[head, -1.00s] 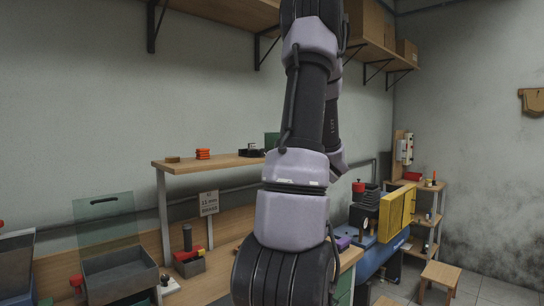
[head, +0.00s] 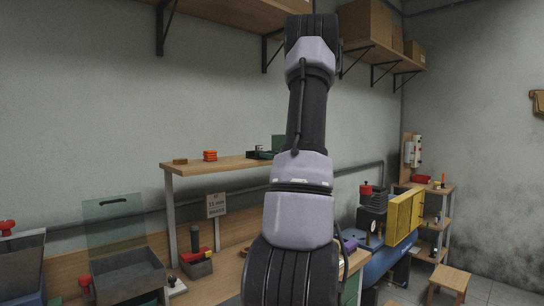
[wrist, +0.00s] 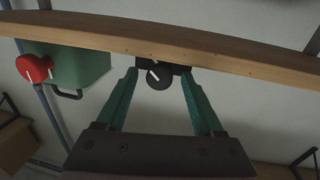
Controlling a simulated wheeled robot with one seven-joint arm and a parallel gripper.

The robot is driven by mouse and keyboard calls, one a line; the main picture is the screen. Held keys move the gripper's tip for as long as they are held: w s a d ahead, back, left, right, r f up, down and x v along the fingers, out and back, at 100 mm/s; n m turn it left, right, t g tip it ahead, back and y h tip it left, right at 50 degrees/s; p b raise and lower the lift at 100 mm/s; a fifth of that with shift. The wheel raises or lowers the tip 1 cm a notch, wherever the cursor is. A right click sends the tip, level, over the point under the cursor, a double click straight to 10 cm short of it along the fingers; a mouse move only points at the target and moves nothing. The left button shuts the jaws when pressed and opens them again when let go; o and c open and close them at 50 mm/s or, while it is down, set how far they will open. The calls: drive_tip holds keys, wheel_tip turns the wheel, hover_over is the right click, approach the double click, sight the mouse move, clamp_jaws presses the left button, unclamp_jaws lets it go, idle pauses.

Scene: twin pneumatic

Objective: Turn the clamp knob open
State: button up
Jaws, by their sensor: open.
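A round dark knob (wrist: 159,78) with a white pointer line shows in the wrist view, on a dark mount at the edge of a wooden board (wrist: 220,58). I cannot tell for sure that it is the clamp knob. My gripper (wrist: 158,72) has its two green fingers spread, one on each side of this knob, with gaps between. I cannot tell how far in depth the fingertips are from it. A red knob (wrist: 34,68) with a white line sits at the left beside a green box. In the head view my arm hides the gripper.
The green box (wrist: 80,66) with a dark handle is left of my fingers. In the head view, a raised wooden shelf (head: 215,163) holds small items. Grey bins (head: 127,275) stand at lower left, and a blue machine with a yellow guard (head: 404,215) at right.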

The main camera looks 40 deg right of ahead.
clamp_jaws()
drive_tip(key=shift+f+n+t, duration=0.1)
drive_tip(key=shift+n+t, duration=0.2)
drive_tip(key=shift+n, duration=2.1)
unclamp_jaws()
